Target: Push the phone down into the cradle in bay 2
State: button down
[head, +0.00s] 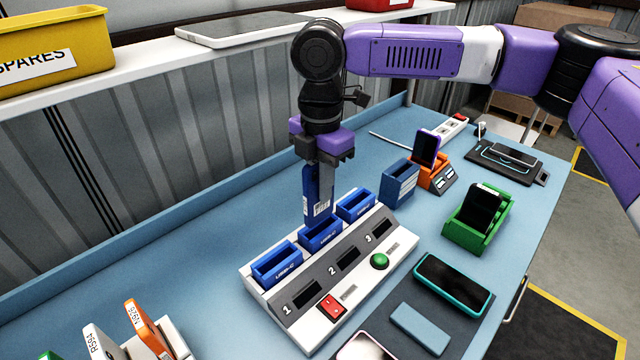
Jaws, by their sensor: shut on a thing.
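My gripper (320,158) points down and is shut on the top of a blue phone (316,192) with a white barcode label. The phone hangs upright. Its lower end meets the opening of the blue cradle (322,237) in bay 2, the middle of three on the white and grey dock (347,259). I cannot tell how deep the phone sits in the cradle. The bay 1 cradle (278,267) is to the left and looks empty. The bay 3 cradle (356,208) is to the right and looks empty.
A red button (332,306) and a green button (380,261) are on the dock's front. A blue box (399,182), an orange stand (437,175) and a green stand (477,223) with phones are to the right. A teal-edged phone (453,283) lies in front. Cards stand at lower left.

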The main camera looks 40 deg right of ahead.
aim_at(322, 218)
jog(key=shift+f+b, duration=0.8)
jog(key=shift+f, duration=1.95)
jog(key=shift+d, duration=0.15)
jog(key=shift+f, duration=0.5)
dwell(0.7)
jog(key=c, duration=0.9)
grip_release()
jog(key=shift+c, duration=0.2)
jog(key=shift+r, duration=0.1)
